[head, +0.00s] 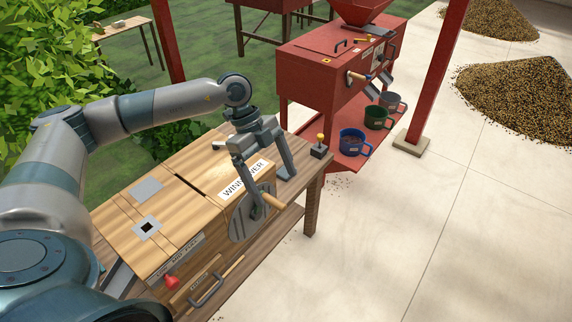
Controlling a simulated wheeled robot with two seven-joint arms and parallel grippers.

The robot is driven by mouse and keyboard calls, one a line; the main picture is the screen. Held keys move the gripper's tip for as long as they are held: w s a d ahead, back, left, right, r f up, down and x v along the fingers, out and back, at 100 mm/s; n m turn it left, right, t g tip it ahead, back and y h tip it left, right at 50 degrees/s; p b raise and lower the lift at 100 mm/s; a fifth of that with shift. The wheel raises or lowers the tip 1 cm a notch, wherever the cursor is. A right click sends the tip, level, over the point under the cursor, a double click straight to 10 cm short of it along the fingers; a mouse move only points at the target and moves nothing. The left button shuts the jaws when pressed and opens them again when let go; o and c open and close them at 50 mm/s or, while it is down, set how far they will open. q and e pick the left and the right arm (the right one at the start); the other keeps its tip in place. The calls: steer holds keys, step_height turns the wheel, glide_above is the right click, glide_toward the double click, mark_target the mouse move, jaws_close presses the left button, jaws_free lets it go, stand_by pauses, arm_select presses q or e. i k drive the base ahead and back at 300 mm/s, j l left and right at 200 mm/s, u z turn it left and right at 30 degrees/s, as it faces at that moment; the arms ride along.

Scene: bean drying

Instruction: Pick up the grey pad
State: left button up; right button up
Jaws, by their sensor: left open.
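A flat grey square (148,189), which looks like the grey pad, lies on the wooden top of the winnower (190,178). A second grey square plate with a black square in its middle (146,228) is nearer to me on the same top. My left gripper (274,196) is open, with its fingers pointing down and spread apart. It is over the winnower's right end, by the crank handle and the label, well to the right of both grey squares. It holds nothing that I can see. My right gripper is not in view.
The winnower has a wooden crank handle (274,202), a red knob (172,282) and a black-handled drawer (208,291). A small yellow-topped lever (320,146) stands at the bench corner. A red machine (325,75) with several mugs is behind. The pale floor (420,220) at right is clear.

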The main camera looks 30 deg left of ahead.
mark_target(281, 173)
steer(key=i+j, duration=1.2)
steer(key=i, duration=0.1)
